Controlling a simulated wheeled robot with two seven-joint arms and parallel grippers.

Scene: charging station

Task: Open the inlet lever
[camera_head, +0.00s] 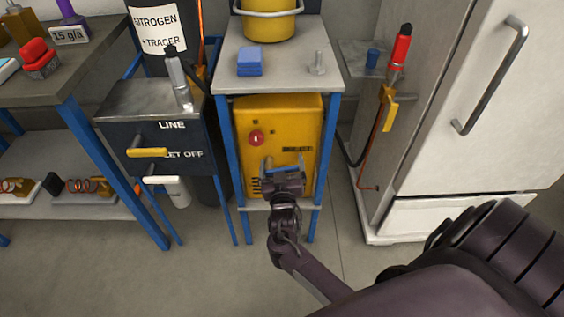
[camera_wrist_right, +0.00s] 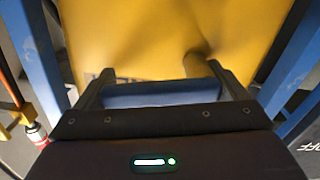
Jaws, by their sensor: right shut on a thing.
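My right gripper (camera_head: 283,174) is at the front of the yellow cabinet (camera_head: 283,115), in the lower middle of the head view. Its fingers are shut on a blue handle (camera_head: 284,170), which also shows as a blue bar between the fingers in the right wrist view (camera_wrist_right: 150,96). A dark panel at left reads "LINE" and "LET OFF", its first letters hidden. I cannot tell which handle is the inlet one. My left gripper is out of view.
The cabinet sits between blue posts (camera_head: 223,165) under a grey top (camera_head: 275,60) with a blue block (camera_head: 250,61) and a yellow pail (camera_head: 270,20). A red knob (camera_head: 256,138) is above my gripper. A white fridge (camera_head: 470,130) stands at right.

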